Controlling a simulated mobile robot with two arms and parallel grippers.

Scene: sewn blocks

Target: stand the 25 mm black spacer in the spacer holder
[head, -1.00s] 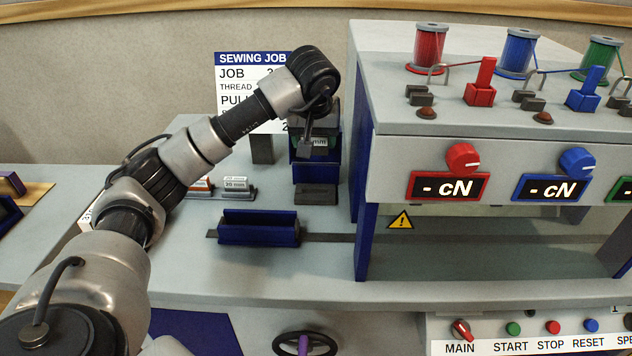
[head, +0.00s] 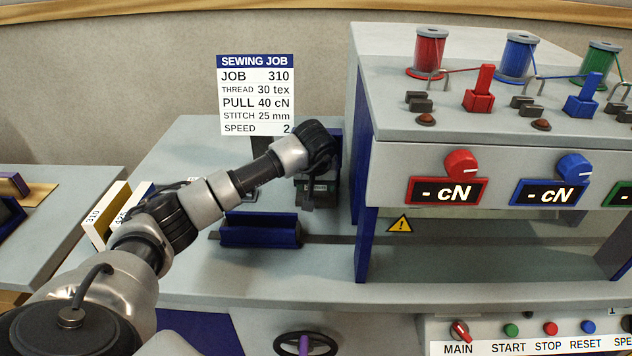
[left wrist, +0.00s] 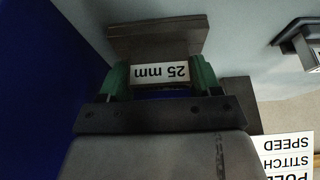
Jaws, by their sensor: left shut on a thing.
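My left gripper (head: 318,197) is low beside the machine's blue left side. In the left wrist view its green-padded fingers (left wrist: 160,78) are shut on the 25 mm spacer (left wrist: 161,73), whose white label reads "25 mm" upside down. In the head view the gripper and wrist hide most of that spot. My right gripper is not in view.
The machine's blue wall (left wrist: 40,70) is close on one side. An open blue tray (head: 260,232) sits on the rail in front. Another small labelled spacer stand (left wrist: 300,45) is at the wrist view's upper right. The job card (head: 256,95) stands behind.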

